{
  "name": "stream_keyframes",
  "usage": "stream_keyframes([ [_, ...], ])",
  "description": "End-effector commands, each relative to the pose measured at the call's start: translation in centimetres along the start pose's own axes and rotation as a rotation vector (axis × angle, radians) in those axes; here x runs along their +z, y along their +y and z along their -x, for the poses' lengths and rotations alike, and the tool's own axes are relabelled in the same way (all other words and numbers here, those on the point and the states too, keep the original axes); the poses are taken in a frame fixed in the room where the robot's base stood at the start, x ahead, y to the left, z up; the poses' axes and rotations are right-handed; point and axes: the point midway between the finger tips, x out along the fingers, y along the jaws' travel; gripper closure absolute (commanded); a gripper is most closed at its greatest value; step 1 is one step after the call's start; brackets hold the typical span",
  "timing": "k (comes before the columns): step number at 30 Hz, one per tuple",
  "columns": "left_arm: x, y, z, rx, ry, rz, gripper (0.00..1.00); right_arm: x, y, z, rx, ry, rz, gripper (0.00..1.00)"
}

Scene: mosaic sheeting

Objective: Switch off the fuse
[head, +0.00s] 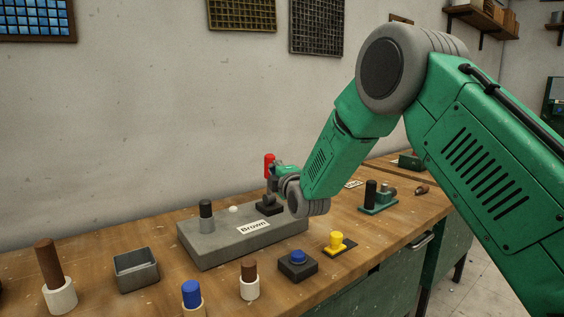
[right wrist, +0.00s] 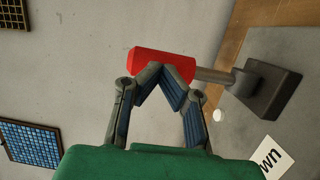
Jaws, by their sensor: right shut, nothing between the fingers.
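The fuse is a lever with a red handle (head: 269,165) on a dark base (head: 268,206), mounted at the right end of a grey block (head: 205,254) labelled "Brown". The lever stands up from its base, its lower part partly hidden by my right gripper (head: 277,177). In the right wrist view, the red handle (right wrist: 150,62), its grey rod (right wrist: 213,76) and the dark base (right wrist: 265,92) show. My right gripper (right wrist: 158,67) is shut and empty, its tips together at the red handle; whether they touch is unclear. My left gripper is out of view.
On the block are a grey black-topped cylinder (head: 206,224) and a white knob (head: 233,209). In front stand a blue button (head: 298,257), a yellow knob (head: 337,241), several pegs in holders and a grey bin (head: 136,270). A green device (head: 378,205) stands right.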

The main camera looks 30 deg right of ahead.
Motion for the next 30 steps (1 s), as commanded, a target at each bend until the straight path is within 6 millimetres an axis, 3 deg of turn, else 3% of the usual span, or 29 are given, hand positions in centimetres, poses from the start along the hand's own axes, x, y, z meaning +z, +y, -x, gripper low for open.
stream_keyframes([
  [1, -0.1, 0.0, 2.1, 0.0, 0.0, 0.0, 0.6, -0.3, 1.1, -0.5, -0.038, 0.002, 0.015, 1.0],
  [3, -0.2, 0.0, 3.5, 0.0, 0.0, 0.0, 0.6, -0.5, 1.3, -1.1, -0.095, 0.002, 0.031, 1.0],
  [10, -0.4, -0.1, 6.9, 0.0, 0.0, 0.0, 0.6, -0.9, 1.2, -3.1, -0.274, 0.001, 0.078, 1.0],
  [15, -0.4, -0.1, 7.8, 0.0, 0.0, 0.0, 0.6, -1.1, 0.7, -4.3, -0.378, 0.001, 0.103, 1.0],
  [30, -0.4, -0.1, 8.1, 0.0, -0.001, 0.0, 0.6, -1.5, 0.2, -5.6, -0.372, 0.001, 0.098, 1.0],
])
